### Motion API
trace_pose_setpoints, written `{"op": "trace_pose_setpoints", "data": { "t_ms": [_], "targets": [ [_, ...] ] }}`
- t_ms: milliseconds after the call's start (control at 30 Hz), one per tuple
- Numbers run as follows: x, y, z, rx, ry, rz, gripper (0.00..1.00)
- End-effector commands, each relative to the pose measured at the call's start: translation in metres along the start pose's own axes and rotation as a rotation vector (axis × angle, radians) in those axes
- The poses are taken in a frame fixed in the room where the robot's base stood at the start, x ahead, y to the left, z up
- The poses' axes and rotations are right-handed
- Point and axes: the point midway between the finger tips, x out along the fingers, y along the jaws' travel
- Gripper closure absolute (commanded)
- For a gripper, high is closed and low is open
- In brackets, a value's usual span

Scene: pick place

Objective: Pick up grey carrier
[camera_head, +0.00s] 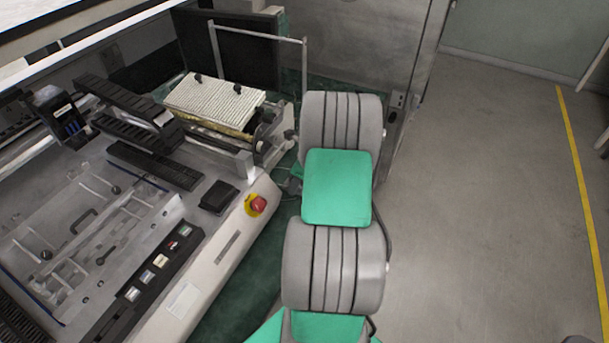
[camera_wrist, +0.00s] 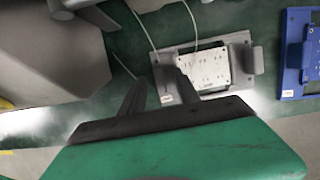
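A grey carrier (camera_wrist: 242,62) lies on the dark green surface in the upper middle of the wrist view. It has a white, speckled plate (camera_wrist: 203,71) in its middle and a raised block at its right end. My gripper (camera_wrist: 159,78) shows its two dark fingers spread apart with nothing between them. The right fingertip overlaps the carrier's left part in the picture; I cannot tell whether they touch. In the head view I cannot make out the gripper or the grey carrier; my arm bends down out of the bottom of the picture.
A blue carrier (camera_wrist: 291,52) lies right of the grey one, cut by the picture edge. Thin light cables or rods (camera_wrist: 143,27) run near its left. In the head view a machine bench (camera_head: 228,240) with a red button (camera_head: 258,203) stands left; grey floor (camera_head: 490,200) is clear right.

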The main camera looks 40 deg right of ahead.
Motion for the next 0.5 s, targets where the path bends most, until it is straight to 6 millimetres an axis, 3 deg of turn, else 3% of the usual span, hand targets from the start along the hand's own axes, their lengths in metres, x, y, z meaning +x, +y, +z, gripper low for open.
{"op": "trace_pose_setpoints", "data": {
  "t_ms": [500],
  "targets": [
    [-0.0004,0.0003,0.0001,-0.001,0.000,0.001,1.00]
  ]
}}
